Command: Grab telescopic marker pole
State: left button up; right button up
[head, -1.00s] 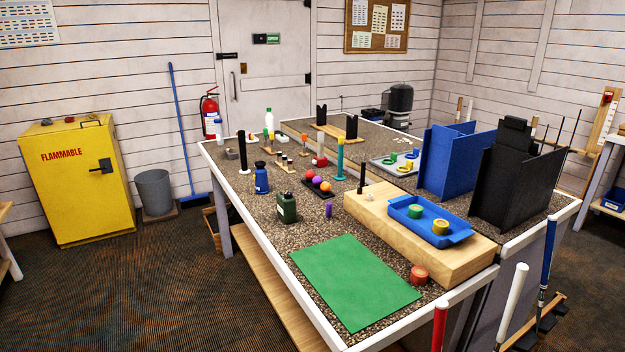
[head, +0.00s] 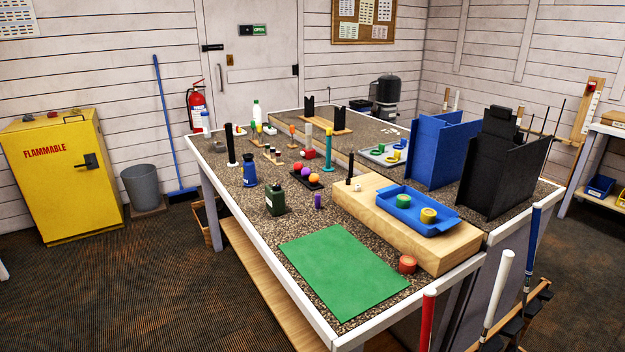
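Three upright poles stand at the lower right, beside the near end of the table: a red pole (head: 428,320), a white pole (head: 499,285) and a blue pole (head: 532,235). Their lower parts are partly hidden or cut off by the picture edge. I cannot tell which of them, if any, is the telescopic marker pole. A low wooden rack with black parts (head: 540,300) is at the base of the white and blue poles. Neither of my grippers is in view.
The workbench (head: 300,316) carries a green mat (head: 343,270), a wooden block (head: 440,257) with a blue tray (head: 402,214), and blue (head: 437,150) and black (head: 500,175) holders. A yellow cabinet (head: 62,185) stands left. The carpet at lower left is clear.

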aim_at(327, 168)
jog(key=z, duration=0.75)
jog(key=i+j+z, duration=0.1)
jog(key=j+z, duration=0.85)
jog(key=k+j+z, duration=0.15)
jog(key=j+z, duration=0.3)
jog(key=j, duration=0.15)
